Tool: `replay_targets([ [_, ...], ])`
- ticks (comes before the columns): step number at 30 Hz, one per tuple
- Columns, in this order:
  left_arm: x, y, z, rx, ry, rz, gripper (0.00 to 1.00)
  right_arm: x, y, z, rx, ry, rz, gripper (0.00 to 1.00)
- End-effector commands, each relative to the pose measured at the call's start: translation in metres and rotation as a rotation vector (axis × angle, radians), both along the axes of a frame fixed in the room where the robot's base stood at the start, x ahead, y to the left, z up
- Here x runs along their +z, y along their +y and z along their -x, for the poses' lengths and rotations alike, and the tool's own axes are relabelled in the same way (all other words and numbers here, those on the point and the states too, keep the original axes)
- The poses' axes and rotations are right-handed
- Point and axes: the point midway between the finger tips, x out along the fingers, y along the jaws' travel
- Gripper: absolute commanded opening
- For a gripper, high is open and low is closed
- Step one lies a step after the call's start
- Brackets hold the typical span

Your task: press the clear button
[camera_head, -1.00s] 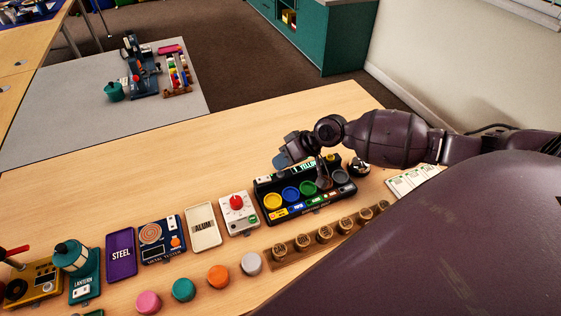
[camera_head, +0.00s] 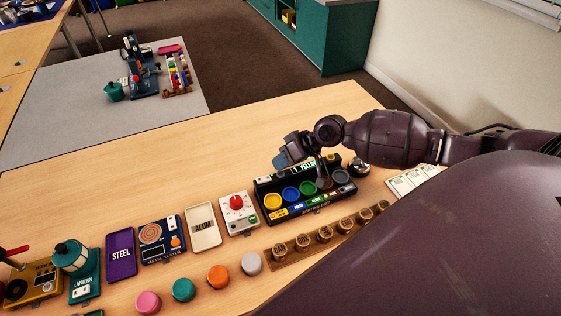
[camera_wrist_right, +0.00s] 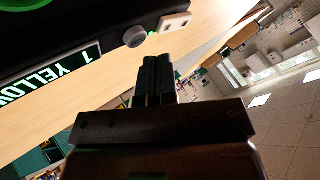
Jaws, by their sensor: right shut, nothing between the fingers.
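A black colour station (camera_head: 262,187) stands on the table with yellow, blue, green and grey round pads and a lit display reading "YELLOW" (camera_head: 308,166). The display also shows in the right wrist view (camera_wrist_right: 62,78). I cannot read a "clear" label on any button. My left gripper is out of view.
A white box with a red knob (camera_head: 238,202), an ALUM tray (camera_head: 203,238), a metal tester (camera_head: 160,250) and a STEEL tray (camera_head: 121,265) stand left. A wooden rack (camera_head: 290,259) of several weights lies in front. The table behind the station is clear.

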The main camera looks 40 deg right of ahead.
Motion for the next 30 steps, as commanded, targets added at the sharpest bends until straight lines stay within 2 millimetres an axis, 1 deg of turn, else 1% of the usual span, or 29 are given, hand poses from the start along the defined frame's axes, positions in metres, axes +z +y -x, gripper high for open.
replay_targets([
  [6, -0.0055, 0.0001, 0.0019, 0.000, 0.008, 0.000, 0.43, -0.0077, -0.0002, 0.0002, -0.001, 0.002, -0.001, 0.00],
  [30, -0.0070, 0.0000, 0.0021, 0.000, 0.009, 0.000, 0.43, -0.0116, 0.0000, 0.0002, -0.001, 0.001, 0.000, 0.00],
])
